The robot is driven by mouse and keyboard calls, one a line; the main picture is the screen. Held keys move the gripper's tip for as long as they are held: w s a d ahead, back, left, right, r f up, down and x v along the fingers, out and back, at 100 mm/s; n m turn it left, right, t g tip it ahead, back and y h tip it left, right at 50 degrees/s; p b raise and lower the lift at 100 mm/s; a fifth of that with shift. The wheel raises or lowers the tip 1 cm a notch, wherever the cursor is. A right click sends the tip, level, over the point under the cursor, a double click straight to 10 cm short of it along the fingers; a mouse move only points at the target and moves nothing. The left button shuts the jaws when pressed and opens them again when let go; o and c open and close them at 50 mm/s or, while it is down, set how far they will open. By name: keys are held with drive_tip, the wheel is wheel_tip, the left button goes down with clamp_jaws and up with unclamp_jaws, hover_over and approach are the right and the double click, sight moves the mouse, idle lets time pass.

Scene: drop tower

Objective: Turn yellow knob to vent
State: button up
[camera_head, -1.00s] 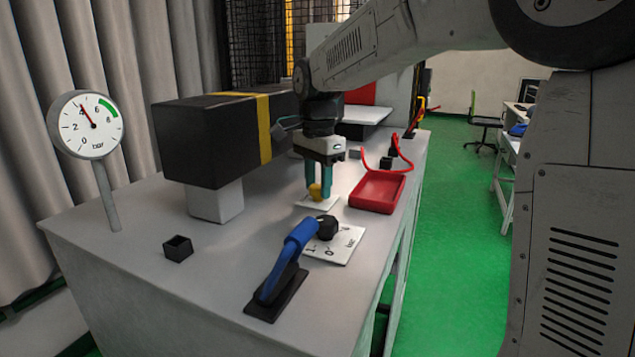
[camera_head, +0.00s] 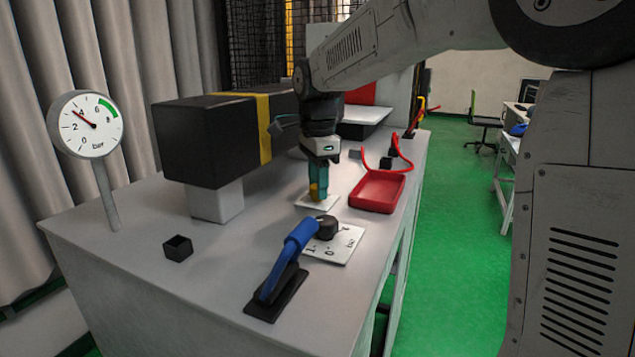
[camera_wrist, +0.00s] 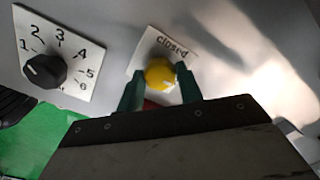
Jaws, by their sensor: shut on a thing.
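The yellow knob (camera_wrist: 160,73) sits on a small white plate (camera_head: 311,204) on the bench. In the wrist view the plate reads "closed", and the knob's pale mark points down and right, away from that word. Any other word on the plate is hidden. My gripper (camera_wrist: 160,79) has its green fingers on both sides of the knob, shut on it. In the head view my gripper (camera_head: 318,182) points straight down and mostly covers the knob. The round gauge (camera_head: 86,124) at the left has its needle between 2 and 4 bar.
A black numbered knob (camera_head: 327,228) and a blue-handled lever (camera_head: 290,256) stand nearer on the bench. A red tray (camera_head: 377,190) lies to the right. A large black block with a yellow band (camera_head: 264,130) stands left of my arm. A small black box (camera_head: 178,248) sits front left.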

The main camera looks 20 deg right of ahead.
drive_tip(key=o, duration=1)
drive_tip(key=shift+r, duration=0.15)
wheel_tip(320, 180, up, 8)
drive_tip(key=shift+f, duration=0.2)
